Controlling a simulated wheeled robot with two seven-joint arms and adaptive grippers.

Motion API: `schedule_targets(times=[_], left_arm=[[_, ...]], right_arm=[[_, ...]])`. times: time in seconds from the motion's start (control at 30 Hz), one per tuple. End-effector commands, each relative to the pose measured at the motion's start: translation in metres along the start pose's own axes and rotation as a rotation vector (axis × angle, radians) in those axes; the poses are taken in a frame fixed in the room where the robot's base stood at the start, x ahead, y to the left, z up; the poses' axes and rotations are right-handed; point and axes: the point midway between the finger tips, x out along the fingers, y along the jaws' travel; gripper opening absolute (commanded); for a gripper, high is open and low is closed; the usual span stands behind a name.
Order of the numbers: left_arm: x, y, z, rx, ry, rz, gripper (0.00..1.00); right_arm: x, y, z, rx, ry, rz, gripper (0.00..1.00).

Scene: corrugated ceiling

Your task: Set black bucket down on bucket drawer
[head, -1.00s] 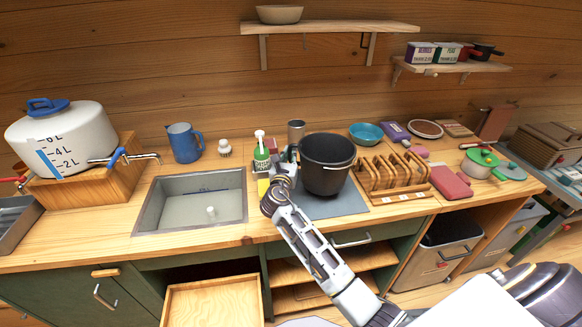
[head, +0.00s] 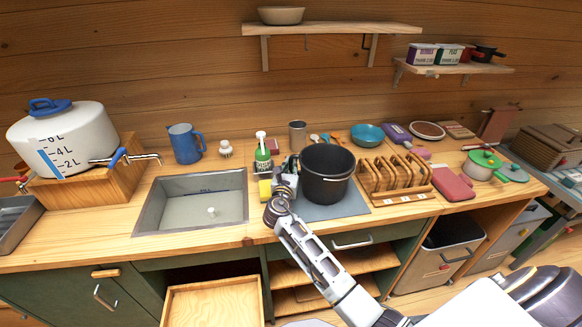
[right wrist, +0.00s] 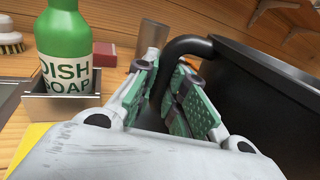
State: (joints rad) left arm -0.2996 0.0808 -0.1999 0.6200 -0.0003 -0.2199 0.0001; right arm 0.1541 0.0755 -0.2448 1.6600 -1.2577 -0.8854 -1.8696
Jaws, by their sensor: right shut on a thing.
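The black bucket (head: 324,190) is upright over the grey mat (head: 350,206) on the counter; I cannot tell whether its base touches the mat. My right gripper (head: 284,180) is at its left side. In the right wrist view, the right gripper (right wrist: 168,82) is shut on a black curved handle of the bucket (right wrist: 275,105), whose dark wall fills the right side. An open wooden drawer (head: 213,303), perhaps the bucket drawer, stands below the sink. My left gripper is not in view.
A green dish soap bottle (head: 262,156) and a yellow sponge (head: 265,188) stand left of the bucket, beside the sink (head: 195,205). A wooden rack (head: 395,180) is close on its right. Several utensils and a metal cup (head: 297,134) stand behind.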

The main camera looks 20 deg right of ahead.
Motion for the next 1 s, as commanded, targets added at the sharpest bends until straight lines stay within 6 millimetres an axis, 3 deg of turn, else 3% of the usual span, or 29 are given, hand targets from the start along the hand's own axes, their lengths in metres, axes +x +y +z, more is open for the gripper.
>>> schedule_targets(times=[0.3,0.33,0.5,1.0], left_arm=[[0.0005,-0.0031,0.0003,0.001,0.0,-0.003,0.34],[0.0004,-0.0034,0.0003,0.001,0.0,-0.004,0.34],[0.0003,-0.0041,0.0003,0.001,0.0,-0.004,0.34],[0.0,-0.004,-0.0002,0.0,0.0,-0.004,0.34]], right_arm=[[0.0002,0.0001,-0.0013,-0.001,-0.002,0.0,0.0],[0.0001,0.0,-0.002,0.0,0.0,0.0,0.15],[0.0001,0.0,-0.0019,0.0,0.0,0.0,0.34],[-0.0043,-0.0002,-0.0003,0.0,0.001,0.0,0.34]])
